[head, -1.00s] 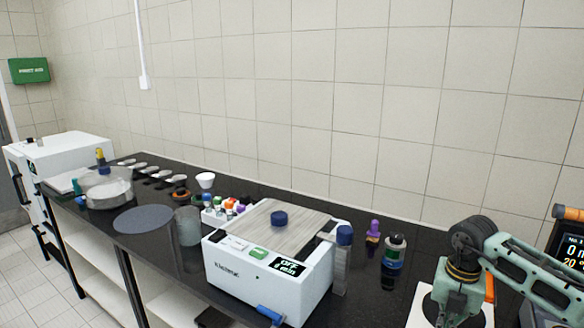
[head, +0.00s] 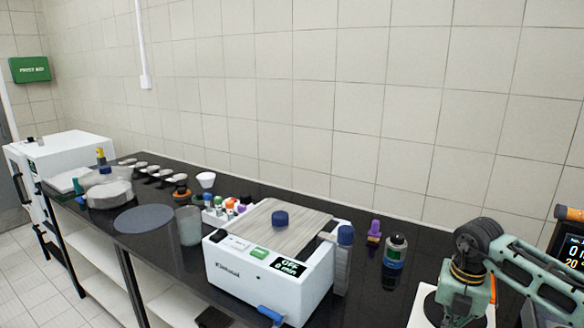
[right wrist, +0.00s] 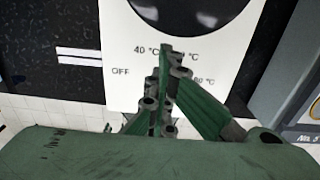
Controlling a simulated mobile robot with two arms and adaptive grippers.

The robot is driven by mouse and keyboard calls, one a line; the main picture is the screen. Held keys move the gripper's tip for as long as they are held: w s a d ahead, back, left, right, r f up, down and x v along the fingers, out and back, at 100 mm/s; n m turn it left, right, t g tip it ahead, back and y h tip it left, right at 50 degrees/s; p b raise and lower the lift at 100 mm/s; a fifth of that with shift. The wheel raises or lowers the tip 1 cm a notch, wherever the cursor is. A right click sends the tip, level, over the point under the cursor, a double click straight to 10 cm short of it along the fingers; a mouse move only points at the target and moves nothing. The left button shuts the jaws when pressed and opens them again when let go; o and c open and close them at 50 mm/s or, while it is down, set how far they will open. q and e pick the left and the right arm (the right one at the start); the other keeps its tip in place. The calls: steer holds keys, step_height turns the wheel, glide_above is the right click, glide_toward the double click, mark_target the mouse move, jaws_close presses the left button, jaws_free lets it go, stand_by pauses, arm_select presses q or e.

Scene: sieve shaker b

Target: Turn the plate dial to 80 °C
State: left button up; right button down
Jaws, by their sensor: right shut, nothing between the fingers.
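The hot plate's white front panel (right wrist: 120,85) shows in the right wrist view, with a round dark plate top (right wrist: 190,12) at the upper edge. The labels OFF and 40 °C are readable left of my fingers; two more °C labels to the right are partly covered. The dial is hidden behind my right gripper (right wrist: 165,55), which is shut with nothing between its fingers and points at the panel. I cannot tell whether it touches the dial. In the head view, the hot plate (head: 424,308) is at the lower right, largely behind my right arm. My left gripper is out of view.
A dark display unit (head: 572,252) stands close at the far right. A white sieve shaker (head: 262,290) sits at the middle, with small bottles (head: 394,252) between it and my arm. Sieves and dishes line the black bench to the left.

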steer(key=shift+s+d+f, duration=0.45)
steer(key=shift+s+d, duration=0.1)
steer(key=shift+d, duration=0.1)
steer(key=shift+s+d+r, duration=0.15)
steer(key=shift+r, duration=0.05)
steer(key=shift+d, duration=0.2)
steer(key=shift+w+d+r, duration=0.1)
steer(key=shift+w+d, duration=0.05)
steer(key=shift+w, duration=0.1)
step_height(320, 180, up, 6)
steer(key=p, duration=0.4)
